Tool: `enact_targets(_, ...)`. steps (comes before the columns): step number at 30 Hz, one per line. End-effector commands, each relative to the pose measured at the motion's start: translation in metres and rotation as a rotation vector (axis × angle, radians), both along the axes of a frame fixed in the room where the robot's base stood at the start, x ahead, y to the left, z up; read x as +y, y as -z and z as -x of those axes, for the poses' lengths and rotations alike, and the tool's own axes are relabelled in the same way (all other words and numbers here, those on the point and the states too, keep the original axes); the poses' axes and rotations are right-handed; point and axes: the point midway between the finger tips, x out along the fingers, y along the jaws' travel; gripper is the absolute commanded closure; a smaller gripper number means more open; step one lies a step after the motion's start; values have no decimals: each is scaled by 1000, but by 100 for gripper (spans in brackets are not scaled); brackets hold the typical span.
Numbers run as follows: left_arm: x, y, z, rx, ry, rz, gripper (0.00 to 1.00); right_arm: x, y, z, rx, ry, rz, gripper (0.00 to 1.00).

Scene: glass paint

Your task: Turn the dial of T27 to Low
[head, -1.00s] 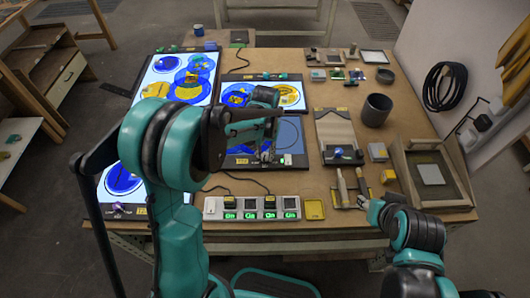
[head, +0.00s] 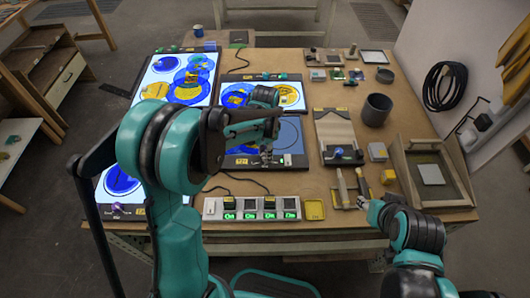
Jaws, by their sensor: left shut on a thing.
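A light pad with a dim blue-grey screen (head: 291,132) lies in the middle of the table, partly hidden by my left arm. The label is too small to read, so I cannot tell whether this pad is T27.
Bright light pads with blue and yellow glass stand behind (head: 291,95) and at the left (head: 160,75). A power strip (head: 212,209) with green lights lies in front. A dark cup (head: 376,109), brushes (head: 342,188) and a wooden tray (head: 460,180) are at the right.

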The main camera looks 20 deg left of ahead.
Motion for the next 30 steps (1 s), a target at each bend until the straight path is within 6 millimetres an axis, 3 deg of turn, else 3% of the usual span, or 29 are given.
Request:
enact_targets(19, 0, 0, 0, 0, 54, 0, 100, 0, 0, 0, 0, 0, 0, 60)
enact_targets(20, 0, 0, 0, 0, 54, 0, 73, 0, 0, 0, 0, 0, 0, 60)
enact_targets(22, 0, 0, 0, 0, 54, 0, 54, 0, 0, 0, 0, 0, 0, 60)
enact_targets(30, 0, 0, 0, 0, 53, 0, 54, 0, 0, 0, 0, 0, 0, 60)
